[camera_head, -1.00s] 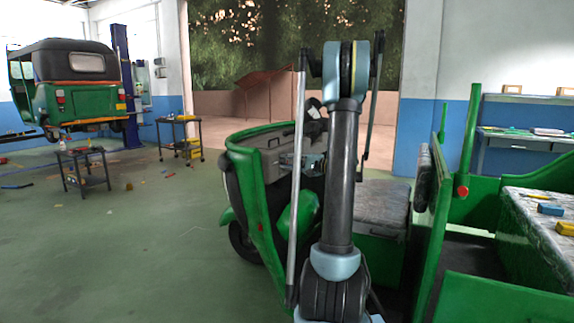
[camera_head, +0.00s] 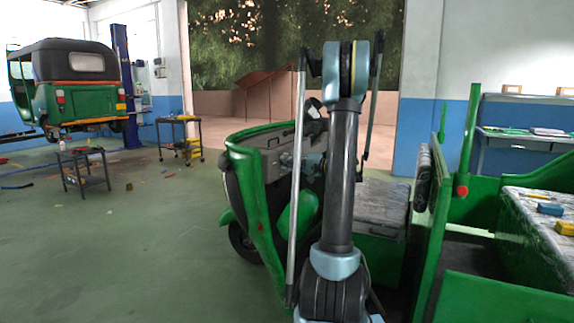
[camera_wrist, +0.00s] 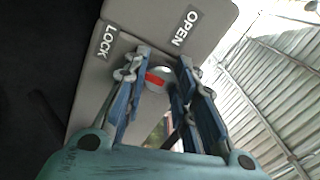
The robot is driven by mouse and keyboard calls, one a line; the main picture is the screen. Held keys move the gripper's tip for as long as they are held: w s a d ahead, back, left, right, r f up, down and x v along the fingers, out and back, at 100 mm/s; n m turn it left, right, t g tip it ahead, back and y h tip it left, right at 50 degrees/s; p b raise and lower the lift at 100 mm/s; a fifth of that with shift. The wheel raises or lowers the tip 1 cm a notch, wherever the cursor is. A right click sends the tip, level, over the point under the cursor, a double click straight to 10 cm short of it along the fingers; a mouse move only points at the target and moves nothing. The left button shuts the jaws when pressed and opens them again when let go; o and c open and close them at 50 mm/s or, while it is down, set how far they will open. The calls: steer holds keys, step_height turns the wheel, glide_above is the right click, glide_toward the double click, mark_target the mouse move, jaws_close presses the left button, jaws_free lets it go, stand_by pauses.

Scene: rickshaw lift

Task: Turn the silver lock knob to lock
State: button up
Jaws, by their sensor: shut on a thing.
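The silver lock knob (camera_wrist: 167,73) shows in the wrist view on a grey panel (camera_wrist: 145,20), between my gripper's fingers. A red bar (camera_wrist: 155,78) crosses the knob, slanting from upper left to lower right. The LOCK label (camera_wrist: 107,42) is to the knob's upper left and the OPEN label (camera_wrist: 185,28) above it to the right. My gripper (camera_wrist: 163,66) is shut on the knob, with a blue finger on each side. In the head view my arm hides most of the gripper and the knob beside the green rickshaw's dashboard (camera_head: 277,160).
The green rickshaw's seat (camera_head: 375,205) and side panels lie right of my arm. Another rickshaw (camera_head: 75,90) stands raised at the far left. Tool carts (camera_head: 83,165) stand on the green floor, which is mostly clear at left.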

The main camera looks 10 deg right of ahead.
steer(key=shift+f, duration=0.15)
steer(key=o, duration=1.1)
steer(key=v, duration=1.2)
steer(key=shift+w, duration=0.1)
